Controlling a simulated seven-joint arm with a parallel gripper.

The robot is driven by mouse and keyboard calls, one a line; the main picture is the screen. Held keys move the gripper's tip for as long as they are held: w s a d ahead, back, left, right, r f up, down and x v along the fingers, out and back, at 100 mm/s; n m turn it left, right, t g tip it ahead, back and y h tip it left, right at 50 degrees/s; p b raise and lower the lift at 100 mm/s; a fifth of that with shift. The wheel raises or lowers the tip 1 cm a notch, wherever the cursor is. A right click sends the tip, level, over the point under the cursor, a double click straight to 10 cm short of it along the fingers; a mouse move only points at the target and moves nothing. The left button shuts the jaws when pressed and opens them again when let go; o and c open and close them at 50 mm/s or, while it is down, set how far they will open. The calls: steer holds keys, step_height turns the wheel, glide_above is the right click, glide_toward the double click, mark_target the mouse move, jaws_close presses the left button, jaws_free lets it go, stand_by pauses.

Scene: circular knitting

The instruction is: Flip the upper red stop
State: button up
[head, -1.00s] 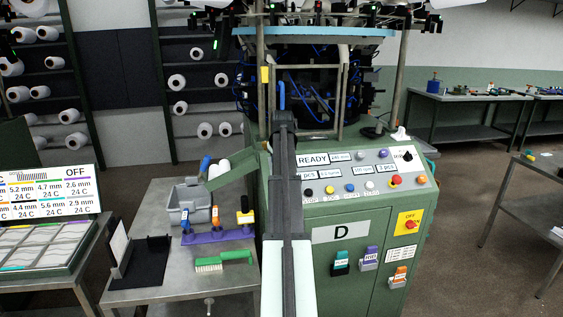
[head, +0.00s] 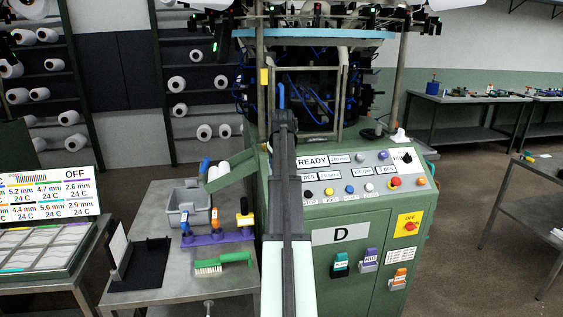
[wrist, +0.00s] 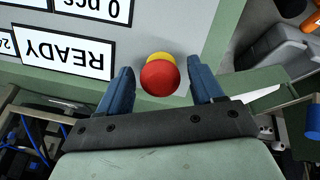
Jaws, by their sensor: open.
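In the wrist view a round red stop (wrist: 160,78) with a yellow collar (wrist: 159,57) stands on the grey panel, near the panel's edge and beside the READY display (wrist: 62,52). My gripper (wrist: 160,68) is open, with one blue finger on each side of the red stop. I see a gap between the stop and each finger, and the jaws hold nothing. In the head view my arm covers this stop and most of the gripper. Another red stop (head: 394,182) sits at the right of the sloping control panel (head: 330,205).
The panel also carries several coloured buttons and small displays. Metal posts and blue tubing of the machine (head: 305,90) stand behind the panel. A side table (head: 225,282) with a grey bin (head: 189,203) is at left.

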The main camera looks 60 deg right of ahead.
steer(key=shift+r, duration=0.1)
steer(key=v, duration=1.3)
steer(key=shift+r, duration=0.3)
steer(key=shift+s+a, duration=0.1)
